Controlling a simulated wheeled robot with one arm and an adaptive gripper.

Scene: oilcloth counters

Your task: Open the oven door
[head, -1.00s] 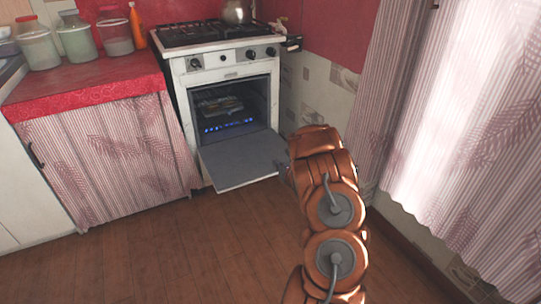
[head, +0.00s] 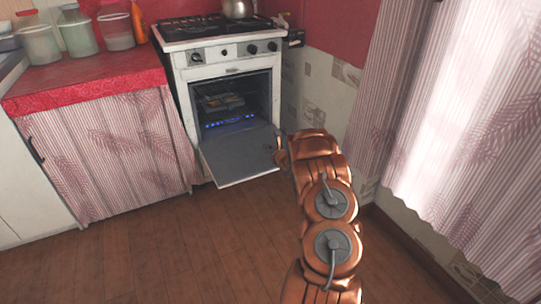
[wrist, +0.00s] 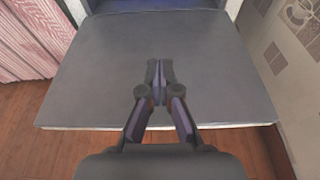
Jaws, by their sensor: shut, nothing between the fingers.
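The white oven (head: 230,95) stands against the back wall. Its door (head: 235,158) is folded down and out, with the grey inner face turned up; it slopes somewhat toward the floor in the head view. The lit cavity (head: 228,103) shows a rack and blue flames at the bottom. In the wrist view the door (wrist: 215,65) fills the middle. My gripper (wrist: 154,68) is shut and empty, with its fingertips over the door's inner face. I cannot tell whether they touch it. In the head view my arm hides most of the gripper, at the door's right edge.
A red-topped counter (head: 85,82) with a striped curtain (head: 110,155) and several jars stands left of the oven. A kettle (head: 238,9) sits on the stove top. A tiled wall and pink curtains (head: 450,120) are at right. The wooden floor (head: 190,250) in front is clear.

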